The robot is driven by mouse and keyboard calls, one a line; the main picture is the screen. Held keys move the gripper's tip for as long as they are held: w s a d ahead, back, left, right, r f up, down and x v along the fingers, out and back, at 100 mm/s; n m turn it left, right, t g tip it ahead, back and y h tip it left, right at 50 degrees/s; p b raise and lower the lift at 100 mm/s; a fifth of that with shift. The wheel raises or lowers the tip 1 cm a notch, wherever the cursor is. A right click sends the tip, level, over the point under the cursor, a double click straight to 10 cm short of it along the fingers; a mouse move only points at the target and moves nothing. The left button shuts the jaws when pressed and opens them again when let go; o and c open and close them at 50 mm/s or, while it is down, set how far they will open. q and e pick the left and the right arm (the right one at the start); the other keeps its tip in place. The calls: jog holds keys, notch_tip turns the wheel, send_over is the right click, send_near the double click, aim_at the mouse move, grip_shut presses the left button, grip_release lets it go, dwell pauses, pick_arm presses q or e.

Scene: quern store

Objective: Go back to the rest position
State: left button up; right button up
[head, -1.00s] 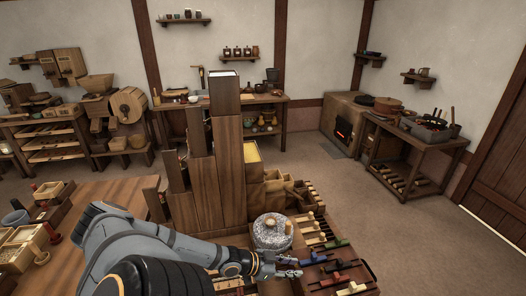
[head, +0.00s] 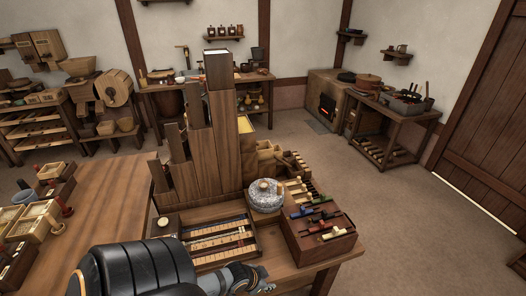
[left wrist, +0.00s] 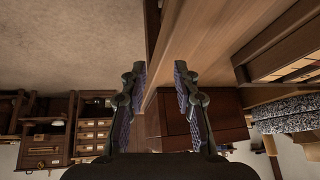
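My left gripper (left wrist: 160,90) is open in the left wrist view, with its two fingers apart and nothing between them. In the head view my left arm comes in at the bottom, and the gripper (head: 262,280) is near the table's front edge, in front of the slotted tray (head: 255,238). A grey stone quern (head: 266,194) with a light wooden knob stands on the table behind it; its speckled side also shows in the left wrist view (left wrist: 290,106). My right gripper shows in neither view.
A wooden box of coloured-handled tools (head: 335,243) stands at the table's right end. Tall stepped wooden columns (head: 215,150) rise behind the tray. Small bins (head: 40,216) stand on the left of the table (head: 115,200). The floor (head: 400,220) on the right is clear.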

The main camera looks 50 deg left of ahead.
pick_arm(q)
jog(key=shift+s+d+f+g, duration=0.3)
jog(key=shift+s+d+f, duration=0.2)
jog(key=shift+s, duration=0.1)
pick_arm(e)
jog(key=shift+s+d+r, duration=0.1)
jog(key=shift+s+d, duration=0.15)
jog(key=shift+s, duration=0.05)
pick_arm(q)
jog(key=s+d+r+n+g+y, duration=0.1)
jog(key=d+r, duration=0.3)
jog(key=r, duration=0.5)
jog(key=s+d+r+g, duration=0.1)
jog(key=d+r, duration=0.3)
jog(key=r, duration=0.4)
jog(key=s+a+f+g, duration=0.1)
jog(key=a+f, duration=0.1)
jog(key=f, duration=1.1)
jog(key=s+a+f, duration=0.1)
jog(key=s+f, duration=0.1)
jog(key=f, duration=1)
jog(key=s+a+f+n+g, duration=0.1)
jog(key=s+f, duration=1.6)
jog(key=s, duration=0.1)
jog(key=shift+s+g, duration=0.3)
jog(key=shift+s, duration=0.05)
